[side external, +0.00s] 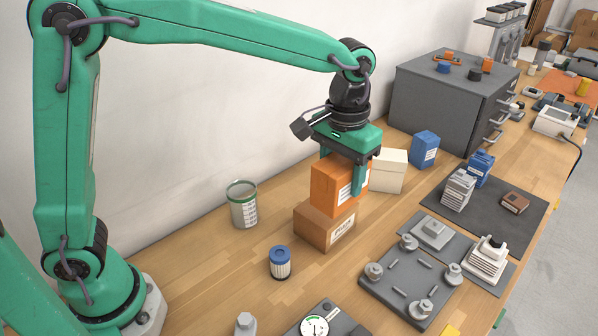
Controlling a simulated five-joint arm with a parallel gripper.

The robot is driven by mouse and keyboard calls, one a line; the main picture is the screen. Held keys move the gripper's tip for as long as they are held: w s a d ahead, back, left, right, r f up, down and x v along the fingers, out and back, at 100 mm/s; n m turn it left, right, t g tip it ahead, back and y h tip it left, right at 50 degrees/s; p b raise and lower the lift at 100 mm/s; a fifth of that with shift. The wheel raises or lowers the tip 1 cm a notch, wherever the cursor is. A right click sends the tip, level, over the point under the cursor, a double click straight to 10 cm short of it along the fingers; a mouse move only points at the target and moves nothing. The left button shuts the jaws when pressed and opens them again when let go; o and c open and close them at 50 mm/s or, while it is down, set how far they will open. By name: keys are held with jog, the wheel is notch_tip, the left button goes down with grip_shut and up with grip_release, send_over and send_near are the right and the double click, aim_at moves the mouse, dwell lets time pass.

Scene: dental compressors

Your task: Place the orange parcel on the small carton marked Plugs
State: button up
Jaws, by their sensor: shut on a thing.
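The orange parcel (334,188) is between the fingers of my gripper (341,178), which is shut on it. It is upright, directly above the small brown carton (318,226), and its bottom appears to be at the carton's top. I cannot tell whether they touch or a thin gap is left. The carton stands on the wooden bench with a white label on its right-hand face; the lettering is too small to read surely. One green finger shows on the parcel's right side. The other finger is mostly hidden.
A cream box (389,171) stands close behind the parcel, and a blue box (425,149) is farther right. A tin (242,204) and a blue-capped filter (280,262) stand to the left and front. A grey plate with fittings (407,284) lies front right. A grey cabinet (440,108) is behind.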

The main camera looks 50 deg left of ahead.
jog(key=shift+s+d+r, duration=0.2)
jog(key=shift+s+d, duration=0.05)
jog(key=shift+s, duration=0.35)
jog(key=shift+s+d+r, duration=0.2)
jog(key=shift+s, duration=0.4)
send_near(326, 218)
jog(key=w+a, duration=0.2)
jog(key=w, duration=0.1)
jog(key=shift+a+r, duration=0.2)
jog(key=shift+a, duration=0.05)
jog(key=shift+f, duration=2)
jog(key=shift+f, duration=0.1)
jog(key=o, duration=1.1)
jog(key=shift+c, duration=0.2)
